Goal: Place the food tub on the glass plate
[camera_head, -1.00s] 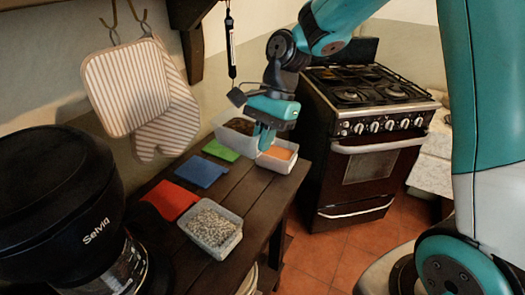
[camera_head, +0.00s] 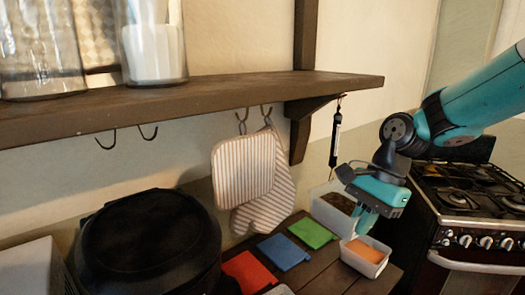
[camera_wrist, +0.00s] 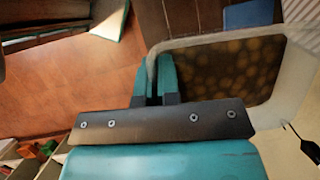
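A pale tub with dark brown contents (camera_head: 336,203) is beside the wall end of the wooden table. In the wrist view its rim (camera_wrist: 210,40) and brown, lumpy contents fill the right half. My gripper (camera_head: 364,222) points down at the tub's near side. In the wrist view its two teal fingertips (camera_wrist: 155,72) are close together with the tub's wall between them. I cannot tell whether the tub touches the table. I cannot make out a glass plate in these frames.
A tub of orange food (camera_head: 364,256) stands just in front. Green (camera_head: 312,233), blue (camera_head: 283,252) and red (camera_head: 249,272) flat pieces lie on the table. A wall shelf (camera_head: 230,97) with glass jars is above.

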